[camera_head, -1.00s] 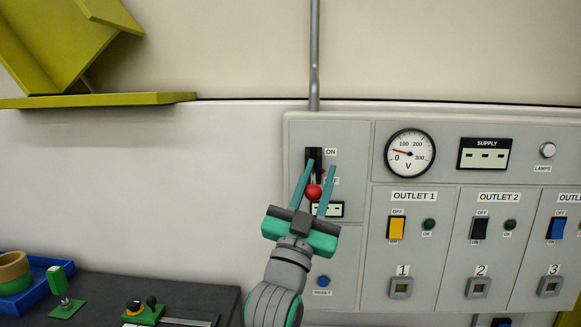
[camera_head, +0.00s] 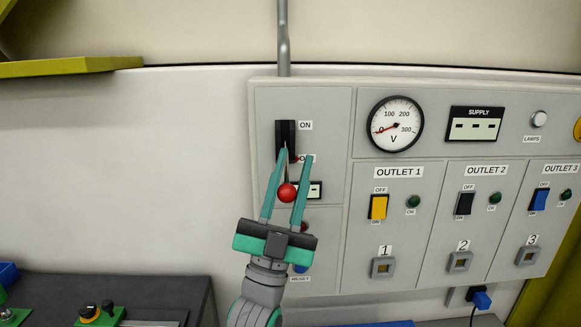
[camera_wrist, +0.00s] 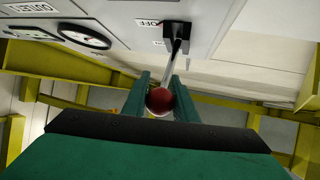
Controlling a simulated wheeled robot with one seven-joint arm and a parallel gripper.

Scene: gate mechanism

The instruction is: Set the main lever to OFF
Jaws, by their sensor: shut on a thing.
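The main lever has a red knob (camera_head: 286,193) on a thin metal rod, coming out of a black slotted housing (camera_head: 285,137) at the panel's left. In the head view the knob hangs below the housing, lower than the OFF label (camera_head: 306,159); the ON label (camera_head: 306,125) is higher up. My gripper (camera_head: 294,155) reaches up from below, with its teal fingers on both sides of the knob. In the wrist view the red knob (camera_wrist: 160,100) sits between the fingers and the rod (camera_wrist: 177,58) runs up to the housing. My gripper is shut on the lever.
The grey panel also carries a voltmeter (camera_head: 395,125) with its needle near 0, a SUPPLY display (camera_head: 475,124) showing dashes, and outlet switches such as the yellow one (camera_head: 378,207). My gripper partly covers a small display and the reset area. A dark worktop (camera_head: 165,285) lies lower left.

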